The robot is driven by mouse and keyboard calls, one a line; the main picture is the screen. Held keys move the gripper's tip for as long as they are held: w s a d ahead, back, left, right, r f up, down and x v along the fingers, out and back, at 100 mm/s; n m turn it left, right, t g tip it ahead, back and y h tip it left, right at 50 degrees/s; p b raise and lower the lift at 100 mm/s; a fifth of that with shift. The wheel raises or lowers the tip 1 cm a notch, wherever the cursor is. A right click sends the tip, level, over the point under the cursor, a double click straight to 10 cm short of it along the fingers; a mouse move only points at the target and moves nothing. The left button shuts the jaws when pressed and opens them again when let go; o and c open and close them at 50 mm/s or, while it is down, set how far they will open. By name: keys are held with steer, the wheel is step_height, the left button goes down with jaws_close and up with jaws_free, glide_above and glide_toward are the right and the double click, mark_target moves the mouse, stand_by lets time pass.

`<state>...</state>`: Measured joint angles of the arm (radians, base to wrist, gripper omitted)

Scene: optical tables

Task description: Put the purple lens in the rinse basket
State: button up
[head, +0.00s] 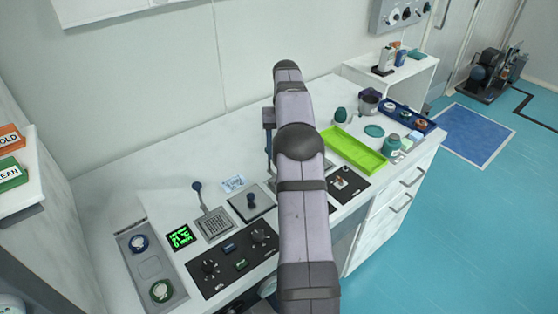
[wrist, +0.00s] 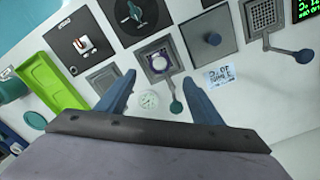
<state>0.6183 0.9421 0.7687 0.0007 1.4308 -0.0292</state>
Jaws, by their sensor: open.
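My gripper (wrist: 158,78) is open in the wrist view, its two blue fingers apart with nothing held between them. A round, purple-rimmed lens (wrist: 158,62) shows between and just beyond the fingertips. It appears to lie inside a square grey holder (wrist: 145,47) with a handle ending in a teal knob. A square grey mesh basket (wrist: 262,14) with a blue-knobbed handle is at upper right; it also shows in the head view (head: 215,225). I cannot tell which of these two is the rinse basket. In the head view my arm hides the lens and fingers.
A plate with a knob (wrist: 208,42) lies between the two handled pieces. A green tray (head: 352,150) and dark control panels (head: 235,257) occupy the bench.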

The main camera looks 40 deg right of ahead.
steer(key=s+a+n, duration=0.2)
steer(key=s+a, duration=0.1)
steer(key=a, duration=0.7)
steer(key=s+a+n, duration=0.2)
steer(key=s+a, duration=0.1)
steer(key=a, duration=0.8)
steer(key=s+a+f+n, duration=0.1)
steer(key=s+a+f, duration=0.1)
steer(key=s+a, duration=0.4)
steer(key=s+a+f+n, duration=0.1)
steer(key=s+a, duration=0.4)
steer(key=s, duration=0.7)
steer(key=shift+a+f+n, duration=0.4)
steer(key=shift+f, duration=0.35)
step_height(320, 180, down, 14)
steer(key=b, duration=1.3)
steer(key=shift+r+b, duration=0.2)
steer(key=shift+b, duration=0.1)
